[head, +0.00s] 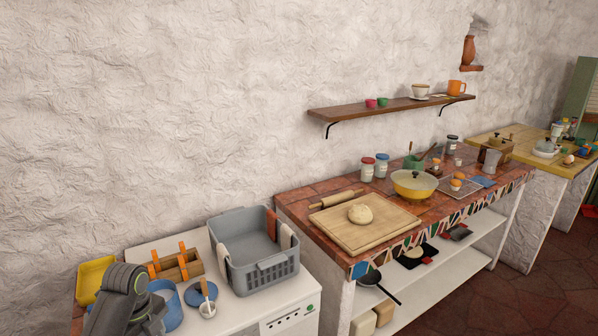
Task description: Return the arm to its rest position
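A grey part of my arm (125,300) shows at the lower left edge, in front of the white appliance top. Its rounded joint is in view, but no gripper fingers can be made out on it. My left gripper and my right gripper are both outside the picture. No part of a second arm shows.
A board (345,237) with dough (360,214) and a yellow pan (414,190) occupy the tiled counter. The floor at lower right is clear.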

